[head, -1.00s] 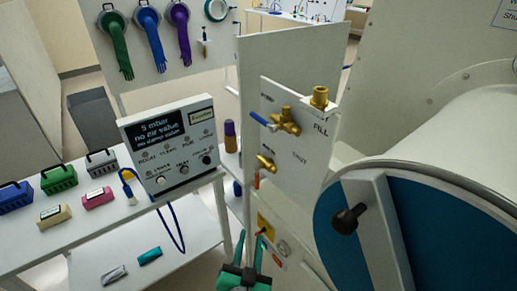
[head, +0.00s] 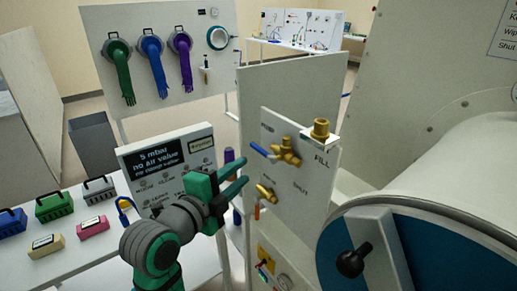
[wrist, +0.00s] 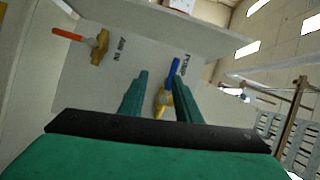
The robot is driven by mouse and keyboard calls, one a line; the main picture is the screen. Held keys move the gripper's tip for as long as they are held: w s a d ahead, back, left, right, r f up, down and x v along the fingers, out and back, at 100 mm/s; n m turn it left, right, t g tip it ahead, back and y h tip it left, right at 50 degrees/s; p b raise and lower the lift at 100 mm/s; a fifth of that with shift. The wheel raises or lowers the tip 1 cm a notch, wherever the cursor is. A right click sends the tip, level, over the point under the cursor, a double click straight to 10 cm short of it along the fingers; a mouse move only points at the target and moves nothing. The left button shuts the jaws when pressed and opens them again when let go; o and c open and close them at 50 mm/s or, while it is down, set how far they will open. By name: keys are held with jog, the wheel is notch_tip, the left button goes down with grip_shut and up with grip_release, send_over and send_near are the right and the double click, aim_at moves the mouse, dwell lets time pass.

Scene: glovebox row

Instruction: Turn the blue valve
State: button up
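The blue valve handle (head: 262,151) sticks out to the left of its brass body (head: 286,152) on the upright white panel. In the wrist view the blue handle (wrist: 173,70) shows just beyond my fingertips, near the right finger, with its brass body partly hidden behind that finger. My gripper (head: 243,172) is raised left of the panel, with its fingers pointing toward the valve. In the wrist view my gripper (wrist: 161,76) is open with nothing between its fingers. I cannot see any contact with the handle.
A second brass valve (head: 266,193) with an orange handle (head: 257,211) sits below on the panel (head: 312,200). A control box (head: 165,158) stands behind my arm. The large blue round door (head: 395,255) is at the right.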

aim_at(257, 150)
jog(key=w+d+m, duration=0.1)
jog(key=w, duration=0.1)
jog(key=w+d+r+m, duration=0.1)
jog(key=w+d, duration=0.1)
jog(key=w, duration=0.1)
jog(key=w+d+m, duration=0.1)
jog(key=w+d, duration=0.1)
jog(key=w, duration=0.1)
jog(key=shift+r+g, duration=0.4)
jog(key=shift+c, duration=0.2)
grip_shut()
